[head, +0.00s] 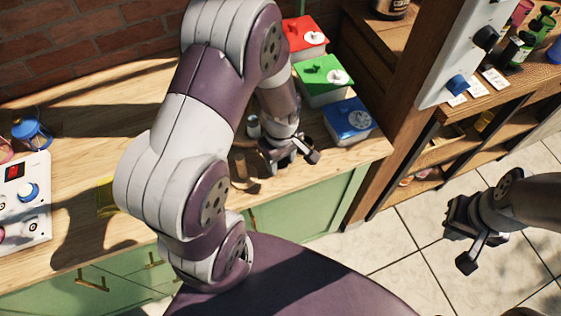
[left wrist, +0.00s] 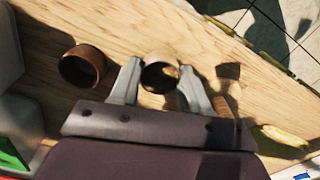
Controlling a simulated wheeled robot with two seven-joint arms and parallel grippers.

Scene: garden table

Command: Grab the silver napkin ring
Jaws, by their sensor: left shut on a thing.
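The silver napkin ring (left wrist: 160,72) shows in the left wrist view between the two fingers of my left gripper (left wrist: 160,88). The fingers touch it on both sides, and its dark hollow faces the camera. In the head view my left gripper (head: 290,158) is low over the right end of the wooden counter, and I cannot make out the ring there. My right gripper (head: 466,238) is open and empty, out over the tiled floor at the right.
A brown ring (left wrist: 82,65) stands just left of the fingers in the left wrist view. A wooden piece (left wrist: 228,92) is close on their right. Red (head: 303,38), green (head: 323,78) and blue (head: 349,120) lidded boxes line the counter's right end. A shelf stands at the right.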

